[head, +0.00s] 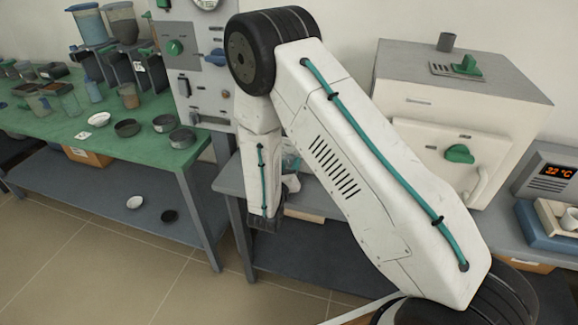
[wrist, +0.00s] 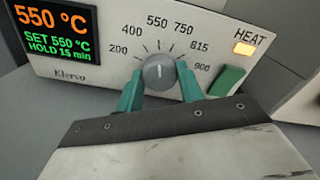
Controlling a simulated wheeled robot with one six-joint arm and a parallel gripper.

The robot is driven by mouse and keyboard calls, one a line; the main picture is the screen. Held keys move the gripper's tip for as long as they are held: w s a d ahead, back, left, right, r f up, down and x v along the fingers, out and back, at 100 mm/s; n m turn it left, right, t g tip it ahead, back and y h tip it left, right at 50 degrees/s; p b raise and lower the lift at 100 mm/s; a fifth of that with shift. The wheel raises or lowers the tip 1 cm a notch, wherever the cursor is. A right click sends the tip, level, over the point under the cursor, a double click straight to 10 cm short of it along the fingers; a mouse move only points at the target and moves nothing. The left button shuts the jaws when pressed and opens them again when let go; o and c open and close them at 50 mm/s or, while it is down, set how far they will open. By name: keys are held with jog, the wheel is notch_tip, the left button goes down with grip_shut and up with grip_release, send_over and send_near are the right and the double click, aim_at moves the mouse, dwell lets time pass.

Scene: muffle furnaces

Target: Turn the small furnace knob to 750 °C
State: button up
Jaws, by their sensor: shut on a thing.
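The grey round knob (wrist: 158,71) is on the pale front panel (wrist: 110,80) of the small furnace in the wrist view. Its white mark points up, toward the 550 label (wrist: 157,22); the 750 label (wrist: 183,28) is just to the right. My gripper (wrist: 159,80) has one teal finger on each side of the knob and is shut on it. The display (wrist: 56,30) reads 550 °C, with SET 550 °C and HOLD 15 min below. In the head view my arm hides the knob and the fingers.
An orange HEAT lamp (wrist: 244,48) and a green switch (wrist: 227,80) sit right of the knob. In the head view a large white furnace (head: 420,150) stands at right, beside a 32 °C display (head: 557,171). A green bench (head: 150,150) with cups and dishes is at left.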

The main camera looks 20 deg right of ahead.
jog(key=shift+m, duration=2.8)
jog(key=o, duration=1)
jog(key=v, duration=0.8)
jog(key=shift+w, duration=0.1)
jog(key=shift+d+f, duration=0.1)
